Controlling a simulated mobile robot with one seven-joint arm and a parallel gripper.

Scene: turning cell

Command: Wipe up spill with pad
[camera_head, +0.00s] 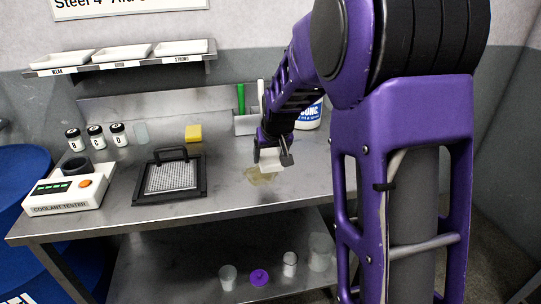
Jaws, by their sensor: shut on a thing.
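My gripper (273,157) is shut on a pale, off-white pad (268,159). It holds the pad low over the bench, at the far edge of the spill. The spill (262,176) is a thin, yellowish-brown wet patch on the grey metal bench (229,190). Part of the spill's far side is hidden behind the pad and gripper. I cannot tell whether the pad touches the bench.
A black framed tray with a handle (168,194), a coolant tester (66,196), several labelled jars (96,138) and a yellow block (193,132) stand left of the spill. A holder (245,125) and a white tub (309,116) stand behind.

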